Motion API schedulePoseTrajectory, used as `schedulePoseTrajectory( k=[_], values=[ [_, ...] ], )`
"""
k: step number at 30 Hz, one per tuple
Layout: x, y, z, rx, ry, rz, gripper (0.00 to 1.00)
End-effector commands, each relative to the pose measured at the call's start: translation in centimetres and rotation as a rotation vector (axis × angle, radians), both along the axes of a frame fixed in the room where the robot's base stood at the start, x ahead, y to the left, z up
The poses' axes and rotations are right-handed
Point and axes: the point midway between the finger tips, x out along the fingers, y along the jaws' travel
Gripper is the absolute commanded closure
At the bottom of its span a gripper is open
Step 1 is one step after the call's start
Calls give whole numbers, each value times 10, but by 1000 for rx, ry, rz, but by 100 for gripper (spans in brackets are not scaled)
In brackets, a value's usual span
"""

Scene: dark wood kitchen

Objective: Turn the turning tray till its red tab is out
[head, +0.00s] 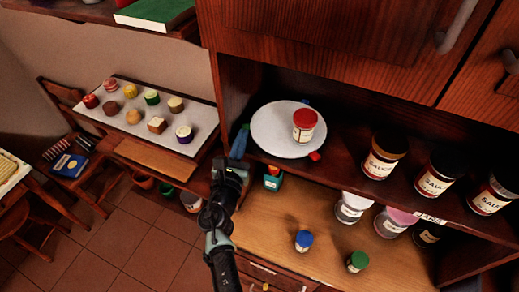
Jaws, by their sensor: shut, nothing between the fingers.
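The turning tray (270,134) is a round white disc on the dark shelf inside the cupboard. Its red tab (315,156) sticks out at the front right of its rim, towards the shelf's front edge. A blue tab (306,102) shows at the back of the rim. A jar with a red lid (304,125) stands on the tray, right of its middle. My gripper (241,138) is at the tray's left, close to the rim, with its fingers shut and empty. Whether the fingers touch the rim I cannot tell.
Several sauce jars (382,157) stand on the shelf to the right. Below, a wooden counter (275,219) holds small jars with blue (303,241) and green (357,261) lids. A pale board with cakes (123,100) is at the left. The cupboard front hangs above the shelf.

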Motion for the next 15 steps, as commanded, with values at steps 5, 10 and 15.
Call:
schedulePoseTrajectory(
  k=[5,10,15],
  values=[
    [-1,1,0,-2,3,-58,100],
    [-3,0,-1,-3,4,-84,100],
    [-3,-1,-1,-3,5,-89,100]
  ],
)
